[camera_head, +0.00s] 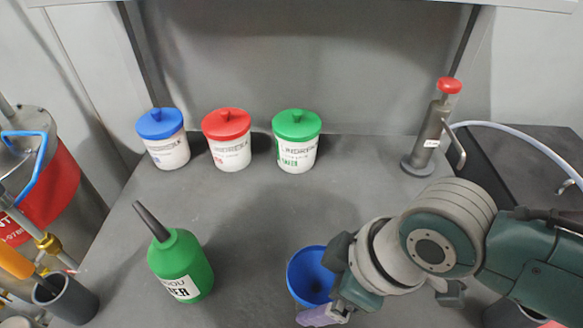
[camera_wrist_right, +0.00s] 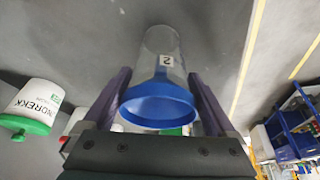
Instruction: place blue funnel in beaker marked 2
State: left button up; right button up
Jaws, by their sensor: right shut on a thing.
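The blue funnel (camera_head: 305,278) is near the front middle of the grey worktop in the head view, its wide mouth facing up. It also shows in the right wrist view (camera_wrist_right: 158,108), between the two purple fingers. My right gripper (camera_head: 328,300) is shut on the funnel; its fingers also show in the wrist view (camera_wrist_right: 158,80). A clear beaker marked 2 (camera_wrist_right: 162,45) lies directly beyond the funnel, in line with it. I cannot tell how far the funnel's stem reaches into it. In the head view the beaker is hidden. My left gripper is not in view.
A green bottle (camera_head: 182,268) with a dark spout stands left of the funnel. Blue-lidded (camera_head: 166,150), red-lidded (camera_head: 230,152) and green-lidded (camera_head: 296,155) jars stand at the back. A metal device with a red cap (camera_head: 432,130) stands back right. The middle worktop is clear.

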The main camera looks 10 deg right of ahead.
jog(key=shift+f, duration=0.15)
jog(key=o, duration=1)
jog(key=shift+r, duration=0.55)
jog(key=s+d+r+m+t+p, duration=0.1)
jog(key=s+r+m+p, duration=0.15)
jog(key=r, duration=0.35)
jog(key=s+d+r+m+p, duration=0.1)
jog(key=s+r, duration=0.3)
jog(key=r, duration=0.3)
jog(key=s+d+m+h, duration=0.1)
jog(key=d, duration=0.1)
jog(key=s+d+r+m+h, duration=0.1)
jog(key=s+d+m, duration=0.1)
jog(key=s+d+r+m+h, duration=0.1)
jog(key=s+d, duration=0.1)
jog(key=d, duration=0.1)
jog(key=shift+s+m, duration=0.1)
jog(key=shift+m, duration=0.25)
